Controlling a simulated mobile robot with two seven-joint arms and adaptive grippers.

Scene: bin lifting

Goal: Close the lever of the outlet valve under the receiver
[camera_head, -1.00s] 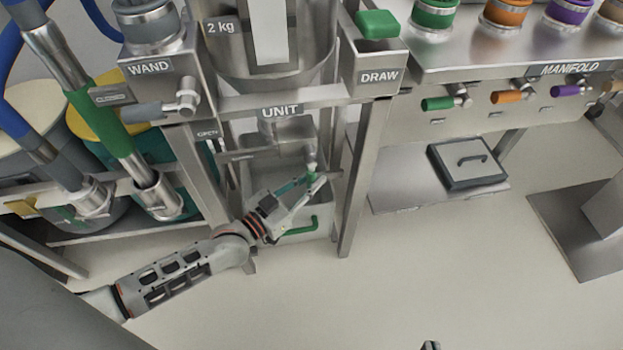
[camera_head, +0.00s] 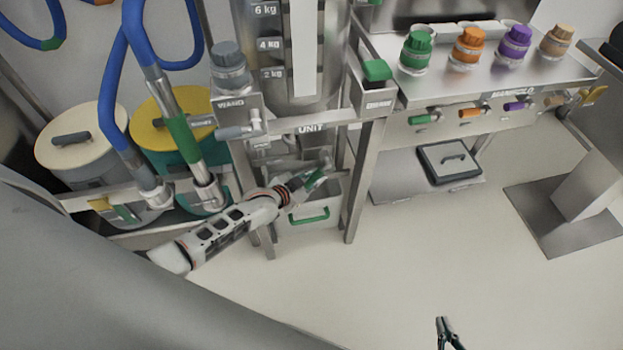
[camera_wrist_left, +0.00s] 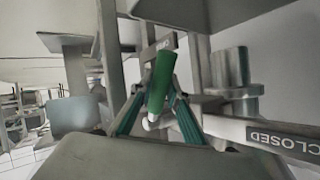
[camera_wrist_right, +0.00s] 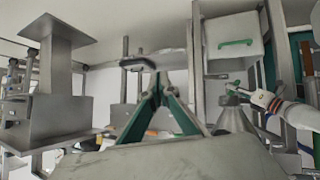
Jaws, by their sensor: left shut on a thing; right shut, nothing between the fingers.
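The receiver (camera_head: 249,45) is a tall vessel with a kg scale, above the plate marked UNIT. Under it, the outlet valve's green lever (camera_wrist_left: 166,80) stands between my left gripper's fingers in the left wrist view. My left gripper (camera_wrist_left: 158,92) is shut on it; in the head view this gripper (camera_head: 318,174) is under the unit and partly covers the lever. A label reading CLOSED (camera_wrist_left: 285,139) lies right of the lever, and a smaller tag is behind its top. My right gripper (camera_head: 443,322) is shut and empty at the bottom of the head view, far from the valve; its fingertips meet in its wrist view (camera_wrist_right: 160,78).
A grey bin with a green handle (camera_head: 309,216) stands below the valve between the frame legs. The wand (camera_head: 183,130) and lidded drums (camera_head: 85,140) are at left. The floor in front is clear.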

